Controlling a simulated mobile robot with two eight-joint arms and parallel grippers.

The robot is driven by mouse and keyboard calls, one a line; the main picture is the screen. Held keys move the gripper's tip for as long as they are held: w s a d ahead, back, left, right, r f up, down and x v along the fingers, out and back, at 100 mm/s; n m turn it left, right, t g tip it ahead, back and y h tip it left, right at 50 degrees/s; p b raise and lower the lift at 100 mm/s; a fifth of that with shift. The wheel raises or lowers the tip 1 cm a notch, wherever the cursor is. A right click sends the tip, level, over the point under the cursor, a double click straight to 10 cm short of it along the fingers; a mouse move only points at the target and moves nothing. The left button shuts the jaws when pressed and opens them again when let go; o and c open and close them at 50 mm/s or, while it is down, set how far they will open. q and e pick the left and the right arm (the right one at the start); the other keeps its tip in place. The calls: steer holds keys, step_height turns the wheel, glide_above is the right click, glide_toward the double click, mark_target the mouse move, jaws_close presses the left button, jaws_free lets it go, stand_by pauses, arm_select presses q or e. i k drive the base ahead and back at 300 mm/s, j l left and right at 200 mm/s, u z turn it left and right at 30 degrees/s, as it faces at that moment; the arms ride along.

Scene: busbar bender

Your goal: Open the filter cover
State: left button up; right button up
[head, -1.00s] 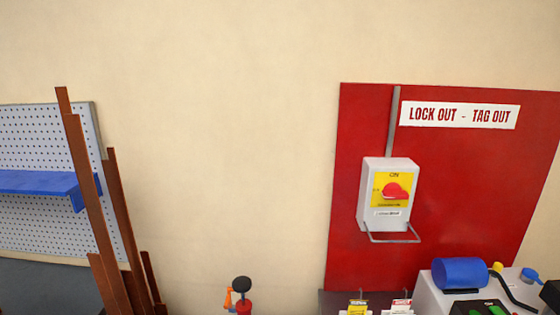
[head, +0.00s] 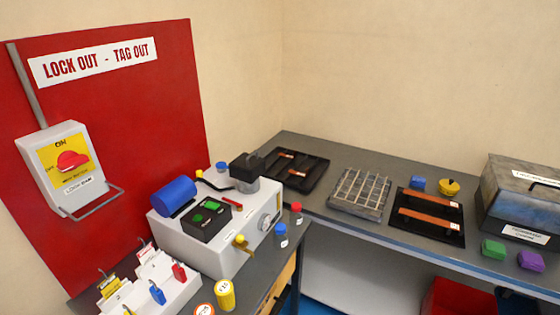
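No part that I can surely name as the filter cover shows. A pale grey bender unit (head: 220,256) stands on the grey bench below the red board. It carries a blue cylinder (head: 174,196), a black block (head: 245,172) at its back right corner and a black panel with green buttons (head: 207,217). A round dial (head: 265,221) and a yellow-topped fitting (head: 241,241) are on its front. I cannot tell whether any of these is a cover. Neither of my grippers is in view.
A lockout board (head: 150,120) with a switch box (head: 62,170) is at left. Padlocks and tags hang on a white rack (head: 165,290). Small bottles stand beside the unit. The right bench (head: 390,235) holds black trays, a wire grid (head: 360,193) and a grey case (head: 520,200).

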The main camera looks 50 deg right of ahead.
mark_target(247, 168)
steer(key=z, duration=1.5)
steer(key=i+l+u, duration=0.1)
steer(key=l, duration=0.15)
